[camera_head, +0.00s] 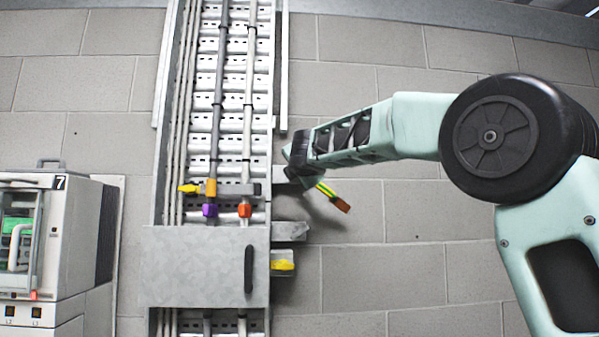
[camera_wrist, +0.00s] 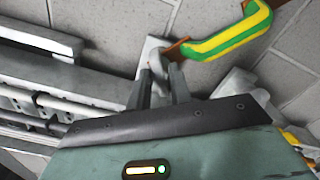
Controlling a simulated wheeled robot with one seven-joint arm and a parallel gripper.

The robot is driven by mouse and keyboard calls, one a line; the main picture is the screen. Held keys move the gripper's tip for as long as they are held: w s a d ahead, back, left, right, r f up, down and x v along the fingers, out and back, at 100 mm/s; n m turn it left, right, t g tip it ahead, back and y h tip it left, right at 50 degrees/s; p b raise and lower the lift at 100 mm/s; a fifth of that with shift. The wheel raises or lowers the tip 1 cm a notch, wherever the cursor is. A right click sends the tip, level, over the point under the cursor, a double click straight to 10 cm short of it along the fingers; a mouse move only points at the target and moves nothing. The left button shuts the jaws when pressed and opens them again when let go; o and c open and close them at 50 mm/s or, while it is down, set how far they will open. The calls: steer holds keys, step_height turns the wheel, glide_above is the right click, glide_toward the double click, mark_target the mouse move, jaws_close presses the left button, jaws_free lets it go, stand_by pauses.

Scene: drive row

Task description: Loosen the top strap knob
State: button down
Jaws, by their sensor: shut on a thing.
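My gripper (camera_head: 291,175) is at the right edge of the cable ladder, at the upper end of a green-and-yellow strap (camera_head: 327,190). In the wrist view my gripper's fingers (camera_wrist: 161,90) are closed around a small part on a grey bracket (camera_wrist: 152,50). This part appears to be the top strap knob; the fingers hide most of it. The strap also shows in the wrist view (camera_wrist: 230,35), with a copper end beside the fingers. In the head view its lower copper end (camera_head: 342,206) hangs away from the ladder.
The cable ladder (camera_head: 232,103) carries grey conduits with purple (camera_head: 210,210) and orange (camera_head: 244,210) fittings. A metal cover (camera_head: 195,266) with a black handle (camera_head: 249,268) is below. A yellow part (camera_head: 283,265) sits right of it. A cabinet (camera_head: 60,255) stands left. The right wall is bare.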

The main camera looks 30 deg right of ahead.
steer(key=shift+f+n, duration=0.15)
steer(key=shift+n, duration=1.45)
steer(key=c, duration=1.5)
jaws_free()
steer(key=shift+o, duration=0.2)
steer(key=b+v, duration=0.7)
steer(key=v, duration=1)
steer(key=shift+s+b, duration=0.2)
steer(key=shift+b, duration=0.2)
